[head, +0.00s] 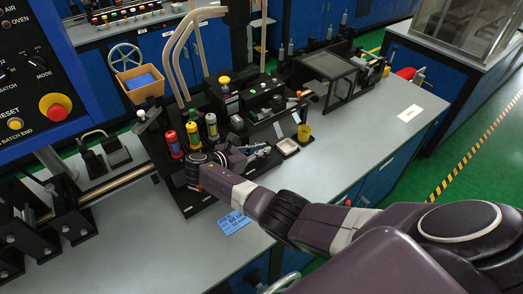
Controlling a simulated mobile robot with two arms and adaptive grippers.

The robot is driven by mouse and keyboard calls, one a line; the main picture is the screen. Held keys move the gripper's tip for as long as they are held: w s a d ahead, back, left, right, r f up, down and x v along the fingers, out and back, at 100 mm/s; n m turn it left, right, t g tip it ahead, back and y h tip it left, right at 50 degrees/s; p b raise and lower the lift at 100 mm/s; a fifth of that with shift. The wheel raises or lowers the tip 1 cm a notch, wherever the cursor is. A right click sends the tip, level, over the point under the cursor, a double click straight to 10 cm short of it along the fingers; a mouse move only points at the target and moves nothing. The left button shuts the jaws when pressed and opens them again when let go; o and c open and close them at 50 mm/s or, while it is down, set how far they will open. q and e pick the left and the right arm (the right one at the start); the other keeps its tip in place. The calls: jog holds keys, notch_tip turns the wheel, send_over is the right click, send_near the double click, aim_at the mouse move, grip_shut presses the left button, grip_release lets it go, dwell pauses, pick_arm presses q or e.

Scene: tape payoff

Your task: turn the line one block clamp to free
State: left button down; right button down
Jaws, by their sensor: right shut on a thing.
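My right arm reaches in from the lower right to a black fixture (180,197) on the grey bench. My left gripper is not in view.
A blue card (234,222) lies in front. Curved pipes (181,65) rise behind. A control panel (40,75) stands at left.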

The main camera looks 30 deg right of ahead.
jog(key=shift+d+r, duration=0.1)
jog(key=c, duration=2)
grip_release()
jog(key=shift+c, duration=0.2)
jog(key=v, duration=1.2)
